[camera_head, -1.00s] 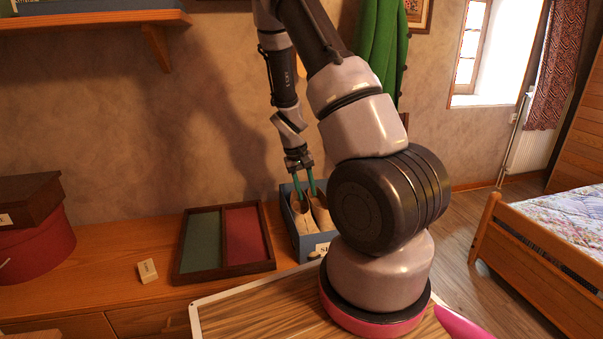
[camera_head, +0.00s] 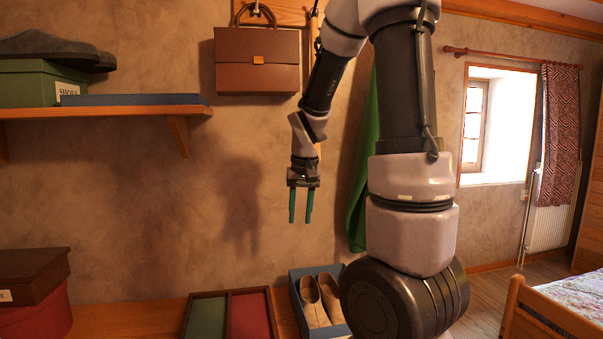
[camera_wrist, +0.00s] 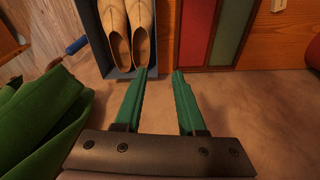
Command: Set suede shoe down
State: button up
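A pair of tan suede shoes (camera_head: 318,299) lies side by side in an open blue box (camera_head: 297,293) on the wooden cabinet top. In the wrist view the shoes (camera_wrist: 131,30) and the box (camera_wrist: 97,44) show at the top, left of centre. My gripper (camera_head: 301,220) hangs pointing down, well above the box and slightly left of it. Its two green fingers are apart with nothing between them, as the wrist view of the gripper (camera_wrist: 160,75) also shows. The front end of the box is partly cut off by the head view's lower edge.
A tray with green and red panels (camera_head: 228,293) sits just left of the box. A brown briefcase (camera_head: 257,62) hangs on the wall above. A shelf (camera_head: 100,112) is at left. A green garment (camera_head: 361,170) hangs at right, close to my arm.

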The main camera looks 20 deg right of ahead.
jog(key=s+a+r+t+y, duration=0.1)
jog(key=s+a+r+t, duration=0.1)
jog(key=s+r, duration=0.5)
jog(key=s+a+r+t, duration=0.3)
jog(key=s+a+r, duration=0.1)
jog(key=s+r, duration=0.4)
jog(key=shift+a+r+m+y, duration=0.15)
jog(key=shift+a+m+y, duration=0.15)
jog(key=shift+y, duration=0.1)
jog(key=shift+d, duration=0.1)
